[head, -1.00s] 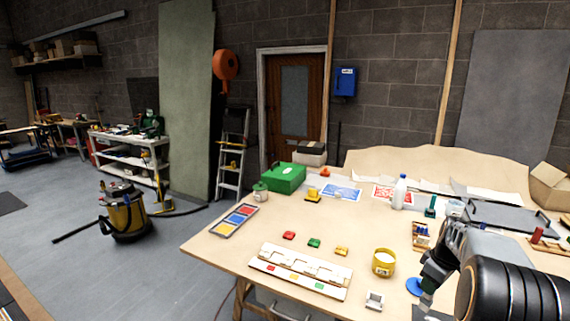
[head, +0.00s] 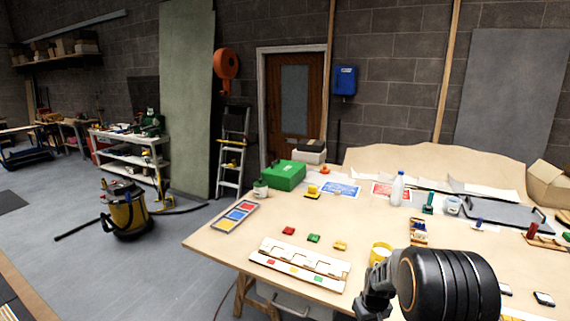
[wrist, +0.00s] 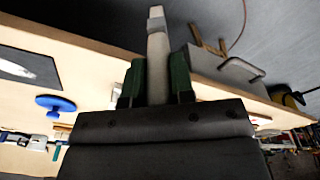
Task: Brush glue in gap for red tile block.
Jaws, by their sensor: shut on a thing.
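My gripper (wrist: 156,80) is shut on a pale, stick-shaped brush (wrist: 157,45), which points away from it in the wrist view. In the head view my gripper (head: 372,302) is low, in front of the table's near edge, right of the white mosaic panel (head: 300,268); the brush cannot be made out there. The red tile block (head: 288,230) lies behind the panel, beside the green block (head: 314,238) and yellow block (head: 340,246). The yellow glue pot (head: 380,252) is partly hidden by my arm.
A tray of coloured squares (head: 235,217) lies at the table's left edge. A green box (head: 284,175), a white bottle (head: 398,188) and papers stand or lie farther back. A blue disc (wrist: 55,103) shows in the wrist view.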

